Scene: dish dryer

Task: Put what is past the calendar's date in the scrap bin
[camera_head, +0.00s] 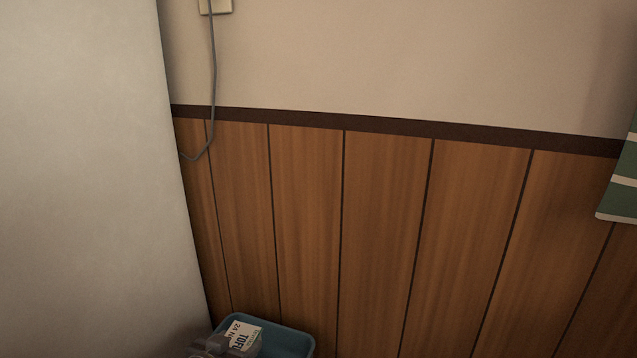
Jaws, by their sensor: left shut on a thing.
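A pack with a white label (243,335) shows at the bottom of the head view. Its partly visible print reads "TOFU" and "24 N", with the rest cut off or hidden. My left gripper (226,346) is shut on this pack, at the picture's lower edge. The pack appears over the blue bin (290,340), whose rim shows behind and to the right of it. I cannot tell how high above the bin the pack is. The calendar and my right gripper are not in view.
A large pale upright panel (85,180) fills the left side, close to the bin. Behind is a wood-panelled wall (385,240). A grey cord (214,80) hangs from a socket (216,6). A green-and-white striped cloth-like thing (621,180) shows at the right edge.

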